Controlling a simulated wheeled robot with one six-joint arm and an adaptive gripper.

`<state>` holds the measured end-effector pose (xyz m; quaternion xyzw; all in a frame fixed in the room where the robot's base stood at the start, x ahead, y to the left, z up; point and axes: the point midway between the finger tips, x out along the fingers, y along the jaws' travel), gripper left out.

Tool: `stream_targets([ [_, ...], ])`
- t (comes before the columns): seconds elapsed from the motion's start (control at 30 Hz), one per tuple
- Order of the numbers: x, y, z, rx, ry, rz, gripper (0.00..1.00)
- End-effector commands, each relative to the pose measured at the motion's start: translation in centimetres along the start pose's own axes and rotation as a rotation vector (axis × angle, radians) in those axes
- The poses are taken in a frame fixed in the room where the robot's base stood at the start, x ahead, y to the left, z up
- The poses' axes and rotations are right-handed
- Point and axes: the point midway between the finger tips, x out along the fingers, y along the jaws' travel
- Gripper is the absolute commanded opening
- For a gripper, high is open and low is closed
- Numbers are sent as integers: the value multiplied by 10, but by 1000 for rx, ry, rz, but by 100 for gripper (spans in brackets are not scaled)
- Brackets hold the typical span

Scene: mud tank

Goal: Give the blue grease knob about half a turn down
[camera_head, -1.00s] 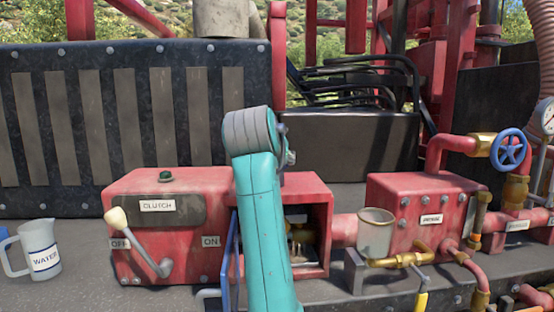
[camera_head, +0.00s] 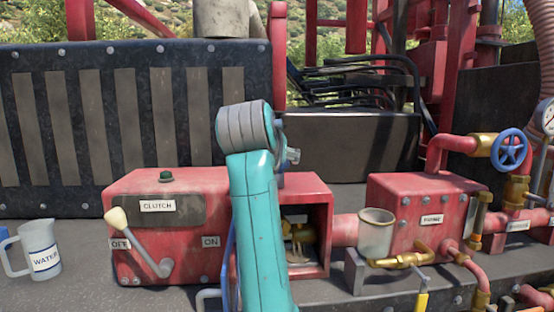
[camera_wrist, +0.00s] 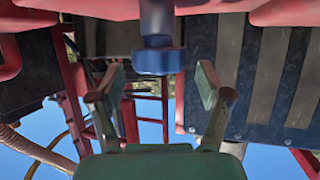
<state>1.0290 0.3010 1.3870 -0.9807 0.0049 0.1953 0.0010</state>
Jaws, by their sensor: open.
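The blue grease knob (camera_wrist: 158,61) shows in the wrist view as a short blue disc on a dark grey stem that comes down from the top of the picture. My gripper (camera_wrist: 159,83) is open, with one finger on each side of the knob's line. Clear gaps show between the knob and both fingers, and it is not gripped. How far it sits in depth between the fingertips I cannot tell. In the head view I cannot make out the knob, and my teal arm hides part of the open red box (camera_head: 324,225) with brass fittings inside.
A clutch box with a white-knobbed lever (camera_head: 140,245) stands left of my arm, and a water jug (camera_head: 42,250) at far left. A metal cup (camera_head: 376,235), a red pump box (camera_head: 425,190) and a blue valve wheel (camera_head: 509,150) are on the right.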

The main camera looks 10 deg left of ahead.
Motion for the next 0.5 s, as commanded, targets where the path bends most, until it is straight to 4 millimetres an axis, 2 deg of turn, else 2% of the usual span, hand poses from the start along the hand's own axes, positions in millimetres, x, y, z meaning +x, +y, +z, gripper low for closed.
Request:
stream_targets([
  [0.1,-25,-1,-1,1,4,-2,77],
  [0.3,-64,-1,0,1,3,-3,77],
  [0.5,-89,-1,0,0,2,-1,77],
])
